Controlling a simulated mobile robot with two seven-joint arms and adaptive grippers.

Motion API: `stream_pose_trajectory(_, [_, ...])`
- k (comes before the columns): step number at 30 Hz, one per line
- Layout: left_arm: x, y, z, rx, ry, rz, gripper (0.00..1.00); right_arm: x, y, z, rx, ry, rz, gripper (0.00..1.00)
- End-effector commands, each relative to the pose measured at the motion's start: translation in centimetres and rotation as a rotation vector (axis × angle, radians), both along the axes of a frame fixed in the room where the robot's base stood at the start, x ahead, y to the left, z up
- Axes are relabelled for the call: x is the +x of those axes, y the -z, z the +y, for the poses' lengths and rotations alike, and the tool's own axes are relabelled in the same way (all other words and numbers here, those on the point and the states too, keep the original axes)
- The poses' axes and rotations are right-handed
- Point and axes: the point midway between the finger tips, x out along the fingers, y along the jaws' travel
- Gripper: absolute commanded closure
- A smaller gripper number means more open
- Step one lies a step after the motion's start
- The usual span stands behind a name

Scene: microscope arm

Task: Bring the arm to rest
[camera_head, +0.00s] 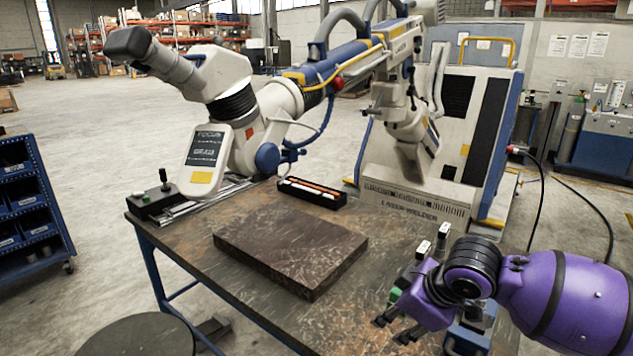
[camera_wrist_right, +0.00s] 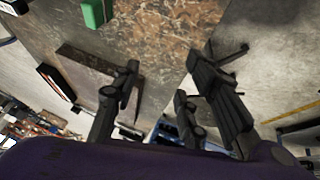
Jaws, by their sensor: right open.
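The microscope arm (camera_head: 340,62) is white and blue and reaches left from the large white laser welder cabinet (camera_head: 415,185). Its head (camera_head: 200,75) has dark eyepieces at upper left and a white FOCUS panel (camera_head: 204,160) hanging below. The head is raised above the back left of the worktable. My right gripper (camera_head: 391,329) is purple with black fingers, low at the table's right side, well apart from the microscope arm. In the right wrist view its fingers (camera_wrist_right: 160,75) are spread with nothing between them. My left gripper is not in view.
A dark slab (camera_head: 290,245) lies mid-table (camera_head: 175,235). Behind it is a black tray (camera_head: 312,192) of small rods. A joystick box (camera_head: 158,195) stands at back left. A green item (camera_wrist_right: 97,12) is near my right gripper. A round stool (camera_head: 140,337) is at front left.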

Motion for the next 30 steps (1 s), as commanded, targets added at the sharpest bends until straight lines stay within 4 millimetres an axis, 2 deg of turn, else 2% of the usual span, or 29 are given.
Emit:
stream_pose_trajectory(1, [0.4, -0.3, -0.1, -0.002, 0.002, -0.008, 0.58, 0.4, 0.8, 1.7, 0.052, -0.013, -0.043, 0.6])
stream_pose_trajectory(3, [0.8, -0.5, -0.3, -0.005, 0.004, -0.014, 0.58, 1.0, 1.5, 3.3, 0.111, -0.022, -0.105, 0.6])
stream_pose_trajectory(9, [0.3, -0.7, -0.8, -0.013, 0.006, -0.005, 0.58, 0.5, 4.5, 7.0, 0.287, -0.004, -0.248, 0.6])
stream_pose_trajectory(13, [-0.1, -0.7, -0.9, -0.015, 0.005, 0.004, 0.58, -1.3, 7.2, 7.8, 0.396, 0.066, -0.329, 0.6])
stream_pose_trajectory(17, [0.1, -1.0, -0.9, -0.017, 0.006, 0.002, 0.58, -4.4, 10.5, 6.9, 0.466, 0.174, -0.384, 0.6])
stream_pose_trajectory(20, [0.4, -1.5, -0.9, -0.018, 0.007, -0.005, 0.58, -7.7, 13.4, 5.2, 0.487, 0.275, -0.407, 0.6])
stream_pose_trajectory(23, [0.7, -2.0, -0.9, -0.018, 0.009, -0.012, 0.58, -11.8, 16.5, 3.2, 0.483, 0.39, -0.407, 0.6])
stream_pose_trajectory(26, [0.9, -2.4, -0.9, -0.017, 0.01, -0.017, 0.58, -16.9, 19.9, 0.9, 0.458, 0.514, -0.379, 0.6])
stream_pose_trajectory(30, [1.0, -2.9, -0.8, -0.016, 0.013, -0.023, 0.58, -25.1, 24.4, -1.8, 0.408, 0.686, -0.292, 0.6])
